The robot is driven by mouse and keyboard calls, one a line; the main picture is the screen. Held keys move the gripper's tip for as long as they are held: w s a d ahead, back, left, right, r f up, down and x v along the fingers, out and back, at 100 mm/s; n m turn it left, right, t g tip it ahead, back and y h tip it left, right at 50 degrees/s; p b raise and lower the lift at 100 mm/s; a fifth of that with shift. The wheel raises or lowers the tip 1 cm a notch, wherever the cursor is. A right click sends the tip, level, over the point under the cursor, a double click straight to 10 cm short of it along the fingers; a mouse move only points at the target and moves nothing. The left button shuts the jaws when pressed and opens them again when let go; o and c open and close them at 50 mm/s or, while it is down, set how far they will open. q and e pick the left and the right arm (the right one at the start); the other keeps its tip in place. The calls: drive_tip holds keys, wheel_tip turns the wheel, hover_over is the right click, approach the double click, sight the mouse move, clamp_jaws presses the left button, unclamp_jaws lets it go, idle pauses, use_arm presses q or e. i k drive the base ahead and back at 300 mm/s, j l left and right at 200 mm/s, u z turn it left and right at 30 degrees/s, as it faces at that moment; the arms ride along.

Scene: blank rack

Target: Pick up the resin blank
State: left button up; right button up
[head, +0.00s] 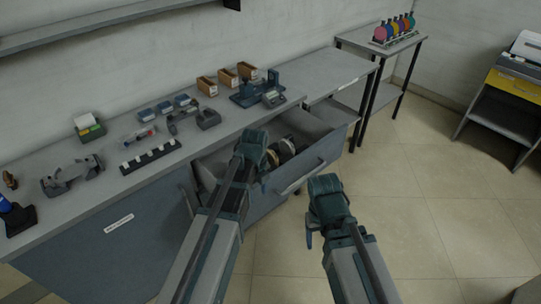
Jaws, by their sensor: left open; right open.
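Several round discs (287,148) with dark and pale, brassy edges stand in an open drawer (326,152) under the workbench. Several coloured round discs (397,27) stand in a rack on a side table at the back right. I cannot tell which disc is the resin blank. My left gripper (254,143) is open, in front of the drawer's left part in the picture, and it hides some of the drawer's contents. My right gripper (323,184) is open and appears in front of the drawer, over the floor. I see nothing held in either gripper.
The workbench (75,203) carries small trays, a black strip with pale blocks (150,156), brown bins (227,77) and a blue-grey device (257,92). The tiled floor (440,180) is clear.

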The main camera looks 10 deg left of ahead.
sight(273, 158)
drive_tip(key=i, duration=1)
